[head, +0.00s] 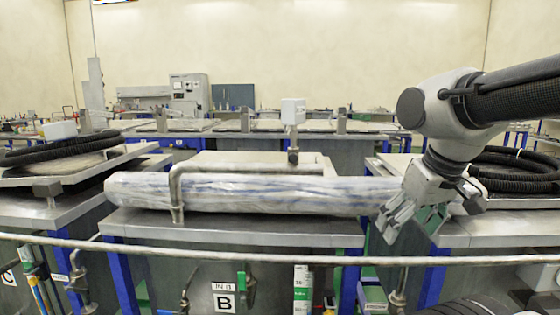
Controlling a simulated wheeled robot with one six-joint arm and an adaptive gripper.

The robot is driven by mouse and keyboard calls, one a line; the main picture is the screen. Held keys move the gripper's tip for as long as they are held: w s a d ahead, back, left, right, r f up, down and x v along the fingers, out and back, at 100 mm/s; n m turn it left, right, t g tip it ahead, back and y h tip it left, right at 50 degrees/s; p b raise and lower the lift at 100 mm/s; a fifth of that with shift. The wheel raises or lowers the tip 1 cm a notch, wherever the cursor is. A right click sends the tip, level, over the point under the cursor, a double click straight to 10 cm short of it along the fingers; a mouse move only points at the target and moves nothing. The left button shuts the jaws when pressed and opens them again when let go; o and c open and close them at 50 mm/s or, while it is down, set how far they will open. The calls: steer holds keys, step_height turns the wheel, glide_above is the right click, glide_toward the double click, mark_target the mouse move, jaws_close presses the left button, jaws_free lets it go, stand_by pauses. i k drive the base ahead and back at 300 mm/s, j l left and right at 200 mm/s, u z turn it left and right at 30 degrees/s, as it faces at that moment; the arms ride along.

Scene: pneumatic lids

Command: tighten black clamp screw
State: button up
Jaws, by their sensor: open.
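I cannot make out a black clamp screw in the head view. It may be hidden or too small to tell. My gripper (404,222) is at the right, pointing down and slightly left, with its jaws open. No object shows between its fingers. In the picture it overlaps the right end of a long plastic-wrapped roll (270,194). I cannot tell whether they touch. The roll lies across the front of the middle station, and a bent metal pipe handle (177,190) passes over it.
A metal rail (250,257) runs across the front, above a green valve handle (246,280) and a "B" label (224,302). Black coiled hoses lie on the left lid (60,150) and right station (515,168). A white box (293,111) stands on a post behind the roll.

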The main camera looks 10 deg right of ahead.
mark_target(292, 158)
steer(key=j+z, duration=0.9)
steer(key=k+j+z, duration=0.1)
steer(key=j+z, duration=0.35)
steer(key=k+j+z, duration=0.2)
steer(key=j+z, duration=0.25)
steer(key=k+j+z, duration=0.2)
steer(key=z, duration=0.25)
